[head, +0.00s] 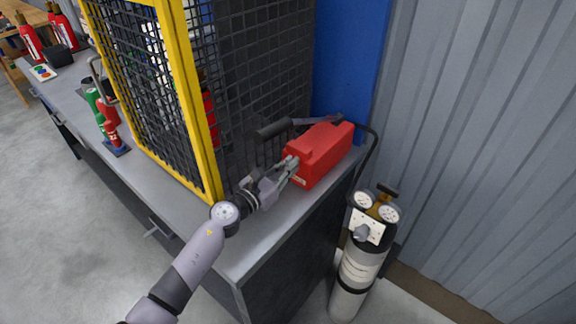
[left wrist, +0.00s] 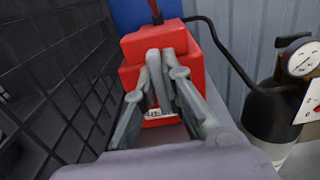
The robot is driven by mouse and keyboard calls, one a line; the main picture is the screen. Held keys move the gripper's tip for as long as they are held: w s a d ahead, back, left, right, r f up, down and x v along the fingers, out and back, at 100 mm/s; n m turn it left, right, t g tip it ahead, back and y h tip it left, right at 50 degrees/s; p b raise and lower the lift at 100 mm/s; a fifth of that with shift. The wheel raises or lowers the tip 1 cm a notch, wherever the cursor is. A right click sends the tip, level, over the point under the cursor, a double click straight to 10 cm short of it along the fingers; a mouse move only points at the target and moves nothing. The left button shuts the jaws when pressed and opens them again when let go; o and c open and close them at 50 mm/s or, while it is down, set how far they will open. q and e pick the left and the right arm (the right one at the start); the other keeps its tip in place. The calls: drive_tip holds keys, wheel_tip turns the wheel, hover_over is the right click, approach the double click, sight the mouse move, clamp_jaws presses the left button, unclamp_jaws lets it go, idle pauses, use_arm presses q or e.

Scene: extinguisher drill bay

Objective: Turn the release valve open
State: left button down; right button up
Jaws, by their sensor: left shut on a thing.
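A red hand pump (head: 320,152) stands at the right end of the grey bench. A black hose leaves its far end, and a dark handle (head: 275,128) lies along its top. My left gripper (head: 288,168) reaches the pump's near end. In the left wrist view the fingers (left wrist: 163,62) are closed around a slim grey piece (left wrist: 157,92), which looks like the release valve's lever, in front of the red body (left wrist: 133,46). A small white label (left wrist: 158,114) shows below; its lettering is not legible. The fingers hide much of the valve. My right gripper is not in view.
A yellow-framed mesh guard (head: 190,100) stands on the bench (head: 190,205), close left of my left gripper. A gas cylinder (head: 352,277) with gauges stands on the floor to the right, by a corrugated wall (head: 480,130). Red extinguishers (head: 62,28) stand far left.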

use_arm(q)
drive_tip(key=c, duration=1.7)
unclamp_jaws()
drive_tip(key=v, duration=1.2)
